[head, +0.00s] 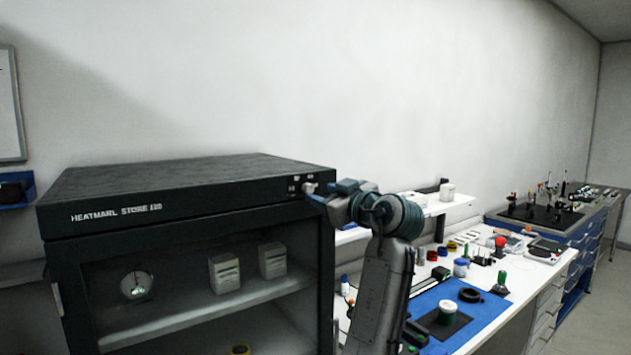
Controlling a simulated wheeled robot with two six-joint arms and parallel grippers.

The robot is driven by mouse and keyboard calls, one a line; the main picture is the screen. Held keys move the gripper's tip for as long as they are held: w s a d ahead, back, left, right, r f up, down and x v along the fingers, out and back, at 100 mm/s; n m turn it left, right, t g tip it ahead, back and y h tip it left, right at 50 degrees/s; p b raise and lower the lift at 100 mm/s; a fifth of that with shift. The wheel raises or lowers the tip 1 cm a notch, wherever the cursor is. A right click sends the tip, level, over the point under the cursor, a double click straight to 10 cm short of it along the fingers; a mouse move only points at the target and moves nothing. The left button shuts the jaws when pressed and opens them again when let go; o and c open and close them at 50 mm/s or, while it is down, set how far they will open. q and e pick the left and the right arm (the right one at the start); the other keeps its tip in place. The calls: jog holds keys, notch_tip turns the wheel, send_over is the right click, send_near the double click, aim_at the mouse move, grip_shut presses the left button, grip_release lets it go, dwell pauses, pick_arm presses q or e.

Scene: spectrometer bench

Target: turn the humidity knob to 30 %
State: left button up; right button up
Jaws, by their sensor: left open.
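The humidity knob (308,187) is a small pale knob at the right end of the dark cabinet's top front panel. Small white marks surround it, too small to read, so its setting cannot be told. The cabinet (190,192) is labelled "HEATMARL STORE". My left gripper (317,190) is open, with its fingertips right at the knob from the right side. The fingers partly hide the knob's surroundings, and I cannot tell whether they touch it. My right gripper is not in view.
Behind the cabinet's front are a round dial (136,285) and two white boxes (224,272) on a shelf. To the right, a white bench (535,277) holds a blue mat (488,318), jars and small tools. The wall above the cabinet is bare.

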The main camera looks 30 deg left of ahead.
aim_at(311, 190)
pick_arm(q)
jog(key=p+x, duration=0.1)
jog(key=x, duration=0.3)
jog(key=shift+w+a+p, duration=0.15)
jog(key=shift+a+p, duration=0.1)
jog(key=shift+p, duration=0.15)
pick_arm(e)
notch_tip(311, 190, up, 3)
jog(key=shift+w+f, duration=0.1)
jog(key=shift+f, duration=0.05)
pick_arm(q)
jog(key=shift+c, duration=0.4)
